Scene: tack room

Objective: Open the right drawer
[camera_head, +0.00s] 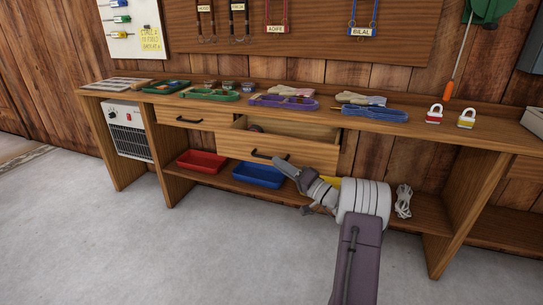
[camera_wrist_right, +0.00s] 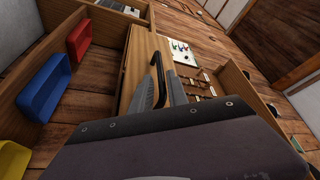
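The right drawer (camera_head: 290,147) of the wooden bench is pulled out, and its inside shows in the head view. Its dark bar handle (camera_head: 262,155) is on the front face. My right gripper (camera_head: 283,162) is at the right part of this handle. In the right wrist view, the handle (camera_wrist_right: 157,58) runs between the two grey fingers (camera_wrist_right: 161,85), which sit close on either side of it. The left drawer (camera_head: 193,119) is closed. My left gripper is not in view.
Coloured halters (camera_head: 290,103) and two padlocks (camera_head: 466,118) lie on the bench top. Red (camera_head: 201,161) and blue (camera_head: 258,175) bins stand on the shelf below. A yellow bin (camera_wrist_right: 12,158) shows in the right wrist view. The floor in front is clear.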

